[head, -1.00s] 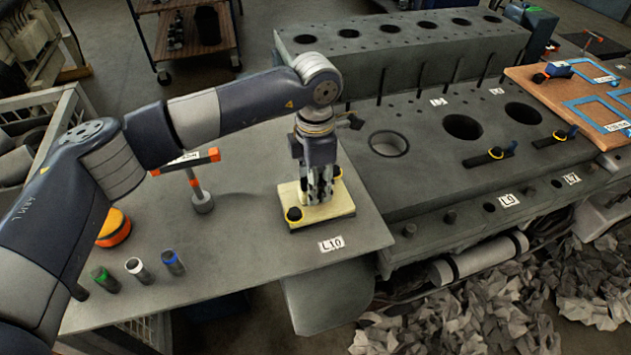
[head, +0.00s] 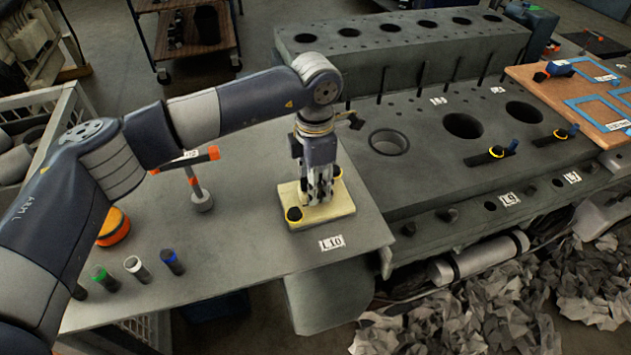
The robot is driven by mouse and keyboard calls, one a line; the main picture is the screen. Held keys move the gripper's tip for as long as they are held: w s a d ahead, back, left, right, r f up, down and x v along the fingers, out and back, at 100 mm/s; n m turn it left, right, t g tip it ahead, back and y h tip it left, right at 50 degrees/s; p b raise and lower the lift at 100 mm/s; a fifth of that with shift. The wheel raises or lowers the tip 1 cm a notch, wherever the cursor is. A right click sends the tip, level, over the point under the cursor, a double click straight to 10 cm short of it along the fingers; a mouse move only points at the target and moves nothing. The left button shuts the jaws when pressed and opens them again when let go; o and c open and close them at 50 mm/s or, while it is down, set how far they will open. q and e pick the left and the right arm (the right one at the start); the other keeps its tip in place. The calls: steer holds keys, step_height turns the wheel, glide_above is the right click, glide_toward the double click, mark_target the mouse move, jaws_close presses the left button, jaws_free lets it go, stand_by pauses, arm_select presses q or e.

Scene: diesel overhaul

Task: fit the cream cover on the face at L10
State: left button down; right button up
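The cream cover (head: 325,216) is a flat rectangular plate with a yellow-and-black knob at its front left corner and another at its back right. It lies at the face by the L10 label (head: 331,243), on the grey table top. My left gripper (head: 319,199) points straight down over the middle of the cover, its fingertips at or just above the plate. The fingers sit close together, and whatever is between them is hidden, so I cannot tell if they hold it. My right gripper is not in view.
The grey engine block (head: 430,180) with round bores stands to the right. A T-handled tool (head: 202,200) stands left of the cover. Green, white and blue capped cylinders (head: 135,268) and an orange round object (head: 113,228) are at the left. Crumpled grey sheets (head: 480,310) lie front right.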

arm_select(q)
steer(key=c, duration=1.1)
jaws_free()
steer(key=shift+r, duration=0.1)
steer(key=shift+o, duration=0.2)
step_height(320, 180, up, 12)
